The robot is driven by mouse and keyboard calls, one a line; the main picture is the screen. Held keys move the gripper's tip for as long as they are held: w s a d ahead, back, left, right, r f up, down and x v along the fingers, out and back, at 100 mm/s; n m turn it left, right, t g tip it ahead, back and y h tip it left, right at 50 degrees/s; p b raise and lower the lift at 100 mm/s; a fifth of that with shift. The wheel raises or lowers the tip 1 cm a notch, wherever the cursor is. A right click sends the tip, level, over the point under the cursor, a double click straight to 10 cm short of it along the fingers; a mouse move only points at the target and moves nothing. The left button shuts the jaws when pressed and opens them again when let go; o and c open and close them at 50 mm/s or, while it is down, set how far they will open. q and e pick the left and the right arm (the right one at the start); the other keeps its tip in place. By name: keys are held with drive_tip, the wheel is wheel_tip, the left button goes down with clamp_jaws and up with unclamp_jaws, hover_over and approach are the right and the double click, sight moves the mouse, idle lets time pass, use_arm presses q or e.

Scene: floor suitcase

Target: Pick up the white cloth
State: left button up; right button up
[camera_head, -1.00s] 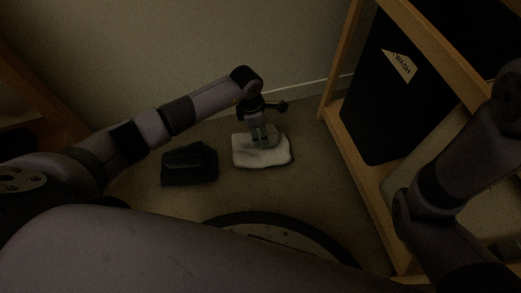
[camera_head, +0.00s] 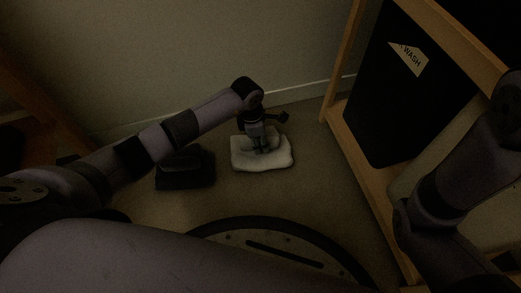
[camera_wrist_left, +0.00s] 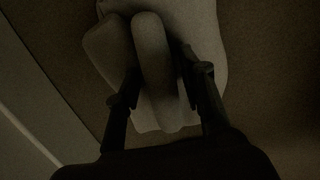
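The white cloth (camera_head: 276,160) lies as a thick, soft pad on the floor, near the middle of the head view. My left gripper (camera_head: 262,149) points down into its top, and the cloth is dented around the fingers. In the left wrist view, a raised fold of the cloth (camera_wrist_left: 152,52) is bunched between the two fingers of my left gripper (camera_wrist_left: 160,75), which press in from both sides. The cloth still rests on the floor. The fingertips are partly hidden in the folds. My right arm shows at the right, but its gripper is out of view.
A dark box-like object (camera_head: 186,168) sits on the floor left of the cloth, under my left arm. A wooden frame (camera_head: 366,185) with a black laundry bag (camera_head: 400,100) stands at the right. A pale wall (camera_head: 170,60) closes off the back.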

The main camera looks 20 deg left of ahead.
use_arm(q)
clamp_jaws()
idle(0.7)
